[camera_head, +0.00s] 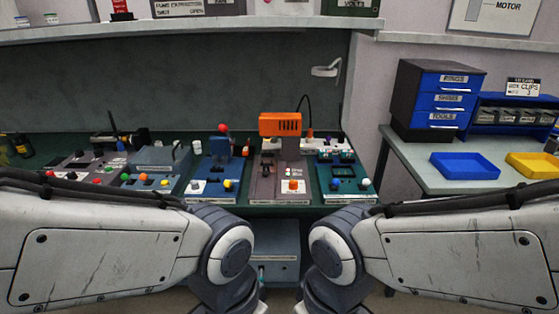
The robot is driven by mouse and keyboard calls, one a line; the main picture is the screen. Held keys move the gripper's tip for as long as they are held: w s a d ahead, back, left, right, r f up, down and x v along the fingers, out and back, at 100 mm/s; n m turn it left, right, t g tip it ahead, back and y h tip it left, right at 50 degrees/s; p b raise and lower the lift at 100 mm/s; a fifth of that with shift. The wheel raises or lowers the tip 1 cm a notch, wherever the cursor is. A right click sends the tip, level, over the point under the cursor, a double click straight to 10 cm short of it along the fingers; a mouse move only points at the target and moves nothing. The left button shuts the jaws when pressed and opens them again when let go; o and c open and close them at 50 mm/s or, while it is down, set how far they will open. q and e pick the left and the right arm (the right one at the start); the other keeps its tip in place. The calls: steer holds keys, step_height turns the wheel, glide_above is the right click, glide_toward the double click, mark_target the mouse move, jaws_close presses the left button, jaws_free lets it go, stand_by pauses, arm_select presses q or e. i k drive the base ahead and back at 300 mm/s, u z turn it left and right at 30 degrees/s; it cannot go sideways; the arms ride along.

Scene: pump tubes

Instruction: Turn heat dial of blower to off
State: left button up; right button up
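A unit with an orange slotted head (280,124) on a grey post stands at the middle of the bench; it looks like the blower. Its dark base (265,185) has a white front plate with an orange knob (292,185), which may be the heat dial. The knob's setting is too small to read. My two arms come in from left and right and bend down at the bottom middle, below the bench front. Both grippers are out of the frame.
A blue unit with a red ball (223,128) stands left of the orange-headed one, and a teal panel (343,180) stands right. More knobbed panels crowd the left. A side table holds blue drawers (448,98), a blue tray (465,166) and a yellow tray (535,165). A shelf edge (200,26) runs above.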

mark_target(293, 184)
steer(key=z, duration=0.25)
steer(key=i, duration=1.35)
steer(key=u, duration=0.25)
